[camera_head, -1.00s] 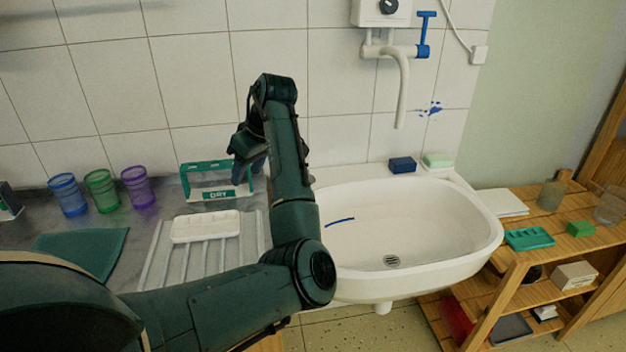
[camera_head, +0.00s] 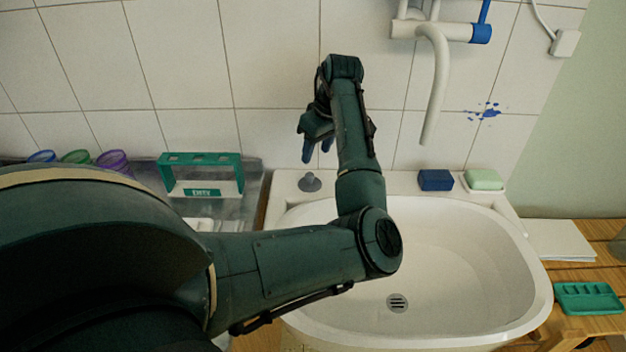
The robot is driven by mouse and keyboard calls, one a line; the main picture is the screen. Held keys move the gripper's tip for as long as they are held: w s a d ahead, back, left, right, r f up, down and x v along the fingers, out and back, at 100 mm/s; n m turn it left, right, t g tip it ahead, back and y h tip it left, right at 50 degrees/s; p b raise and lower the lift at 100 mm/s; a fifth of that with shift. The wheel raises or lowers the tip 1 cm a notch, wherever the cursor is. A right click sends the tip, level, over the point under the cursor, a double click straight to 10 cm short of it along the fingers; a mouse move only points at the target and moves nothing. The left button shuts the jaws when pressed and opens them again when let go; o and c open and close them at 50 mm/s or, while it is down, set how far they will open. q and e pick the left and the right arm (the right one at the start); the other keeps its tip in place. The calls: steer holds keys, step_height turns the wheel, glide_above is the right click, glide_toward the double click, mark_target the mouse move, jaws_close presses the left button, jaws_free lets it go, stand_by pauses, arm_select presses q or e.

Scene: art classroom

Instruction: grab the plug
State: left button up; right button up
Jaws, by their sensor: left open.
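The grey plug (camera_head: 310,182) sits on the back left rim of the white sink (camera_head: 520,265), with a small knob on top. My left gripper (camera_head: 317,152) is just above the plug in the picture, its dark fingers pointing down. It is open and appears empty. A visible gap separates the fingertips from the plug; the exact depth between them is hard to tell. My left arm crosses the left part of the basin and hides some of it. The drain (camera_head: 397,303) shows uncovered at the bottom of the basin. My right gripper is not in view.
A blue block (camera_head: 435,180) and a green soap (camera_head: 484,180) in a dish lie on the back rim. The white spout (camera_head: 436,95) hangs above. A wooden shelf (camera_head: 583,272) is at right.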

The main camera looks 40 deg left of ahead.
mark_target(310, 175)
arm_select(q)
steer(key=x, duration=0.9)
steer(key=shift+w, duration=0.2)
steer(key=shift+c, duration=0.4)
jaws_close()
